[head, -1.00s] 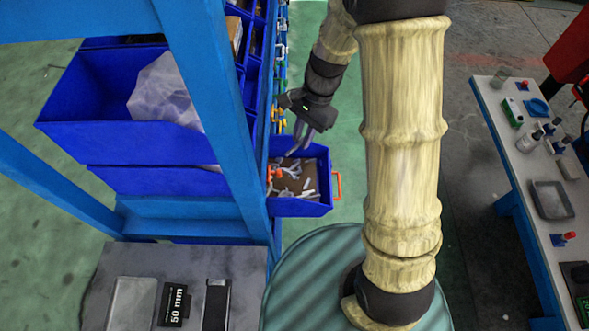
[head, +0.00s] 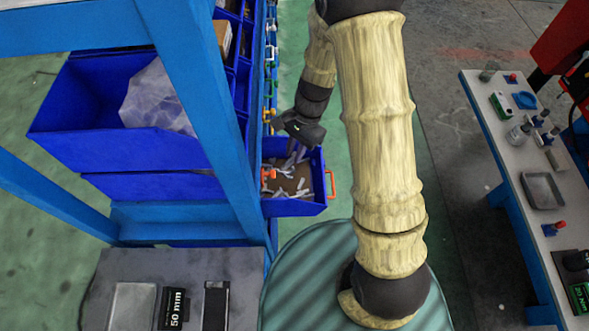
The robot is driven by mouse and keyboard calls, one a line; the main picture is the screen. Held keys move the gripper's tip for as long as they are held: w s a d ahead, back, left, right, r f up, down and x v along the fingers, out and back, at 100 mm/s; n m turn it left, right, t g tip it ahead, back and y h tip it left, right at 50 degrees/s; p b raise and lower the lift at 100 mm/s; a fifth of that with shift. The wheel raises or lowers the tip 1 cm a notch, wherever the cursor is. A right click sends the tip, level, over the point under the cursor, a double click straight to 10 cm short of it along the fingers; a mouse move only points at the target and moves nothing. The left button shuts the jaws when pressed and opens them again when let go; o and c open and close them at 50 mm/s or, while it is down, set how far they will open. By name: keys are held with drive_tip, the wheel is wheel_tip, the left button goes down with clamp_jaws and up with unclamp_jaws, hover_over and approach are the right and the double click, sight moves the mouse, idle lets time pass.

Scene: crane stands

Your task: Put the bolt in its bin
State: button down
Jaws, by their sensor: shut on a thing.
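My gripper (head: 297,148) is over the small blue bin (head: 293,208), pointing down, with its fingers reaching into the bin's opening. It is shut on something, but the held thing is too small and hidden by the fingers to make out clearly. The bin holds several light grey bolt-like pieces (head: 302,187) on a brown bottom. An orange handle (head: 331,184) is on its right side. I cannot tell a single separate bolt from the pieces in the bin.
A blue rack post (head: 205,110) stands just left of the bin. A large blue bin (head: 85,110) holds a clear plastic bag (head: 158,98). A grey bench top (head: 225,265) is below left. A white table (head: 530,165) with several small items is at the right.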

drive_tip(key=p, duration=0.1)
hover_over(292, 179)
drive_tip(key=d, duration=0.1)
drive_tip(key=f, duration=0.7)
drive_tip(key=shift+w, duration=0.4)
drive_tip(key=shift+f+p, duration=0.45)
drive_tip(key=shift+f, duration=1.55)
drive_tip(key=shift+f, duration=0.1)
drive_tip(key=shift+f, duration=0.1)
drive_tip(key=c, duration=1.3)
unclamp_jaws()
